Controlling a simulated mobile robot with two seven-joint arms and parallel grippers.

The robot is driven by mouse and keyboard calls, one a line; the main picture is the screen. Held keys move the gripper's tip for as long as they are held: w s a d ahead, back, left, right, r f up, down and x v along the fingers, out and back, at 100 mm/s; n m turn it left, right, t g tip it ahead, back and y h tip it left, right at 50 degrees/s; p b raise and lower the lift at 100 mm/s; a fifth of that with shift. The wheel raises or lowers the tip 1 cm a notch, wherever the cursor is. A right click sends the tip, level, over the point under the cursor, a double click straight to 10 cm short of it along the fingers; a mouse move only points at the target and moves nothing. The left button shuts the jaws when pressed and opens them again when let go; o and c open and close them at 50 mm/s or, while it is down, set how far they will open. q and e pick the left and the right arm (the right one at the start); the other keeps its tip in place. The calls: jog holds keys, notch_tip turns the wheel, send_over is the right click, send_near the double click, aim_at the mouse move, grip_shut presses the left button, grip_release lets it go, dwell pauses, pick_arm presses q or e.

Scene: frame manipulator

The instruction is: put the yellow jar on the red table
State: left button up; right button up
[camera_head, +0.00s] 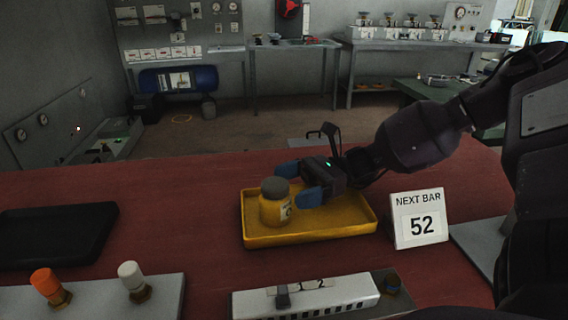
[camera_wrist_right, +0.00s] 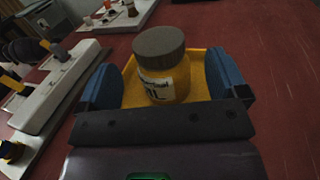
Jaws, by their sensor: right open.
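The yellow jar (camera_head: 275,205) has a dark grey lid and a pale label. It stands upright in the yellow tray (camera_head: 345,228), towards the tray's left end. My right gripper (camera_head: 298,184) is open, with its blue fingers close to the jar. In the right wrist view the jar (camera_wrist_right: 165,75) sits between the two blue fingertips (camera_wrist_right: 168,78), with a visible gap on each side. The red table (camera_head: 170,190) lies under the tray. My left gripper is not in view.
A sign reading "NEXT BAR 52" (camera_head: 419,218) stands right of the tray. A white switch box (camera_head: 330,294) lies in front of it. A black tray (camera_head: 55,234) and a panel with orange (camera_head: 45,283) and white (camera_head: 131,277) knobs are at left. Bare table lies between the trays.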

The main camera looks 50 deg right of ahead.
jog(key=shift+v, duration=1.9)
